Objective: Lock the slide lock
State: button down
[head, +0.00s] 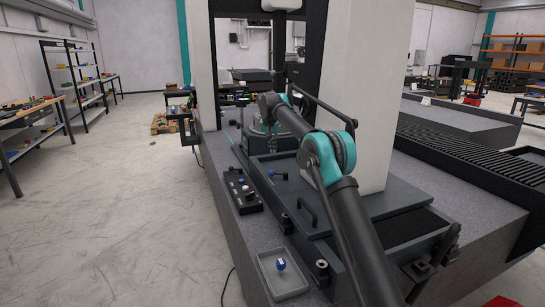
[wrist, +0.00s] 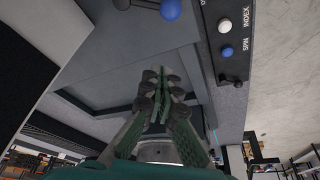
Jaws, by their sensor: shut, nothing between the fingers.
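A small lever with a blue knob (head: 278,174) sits on the grey slide plate (head: 375,207); it looks like the slide lock, but no label on it is readable. In the wrist view a blue ball knob on a dark lever (wrist: 170,10) shows at the top edge, partly cut off. My gripper (wrist: 160,92) is shut and empty above the grey plate, below that knob in the picture and apart from it. The lever's exact position is hard to tell.
A black control box (head: 241,190) stands left of the plate; the wrist view shows its white INDEX knob (wrist: 225,25) and blue SPIN knob (wrist: 227,52). A black handle (head: 307,211), a grey tray (head: 283,276) with a blue-knobbed part, and a white column (head: 365,80) are close by.

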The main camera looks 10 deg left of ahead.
jog(key=x, duration=0.9)
jog(key=shift+s, duration=0.85)
jog(key=shift+s+a+f, duration=0.1)
jog(key=shift+s+f, duration=0.05)
jog(key=shift+s, duration=0.4)
jog(key=shift+s+a+f, duration=0.1)
jog(key=shift+s+f, duration=0.05)
jog(key=shift+s, duration=0.45)
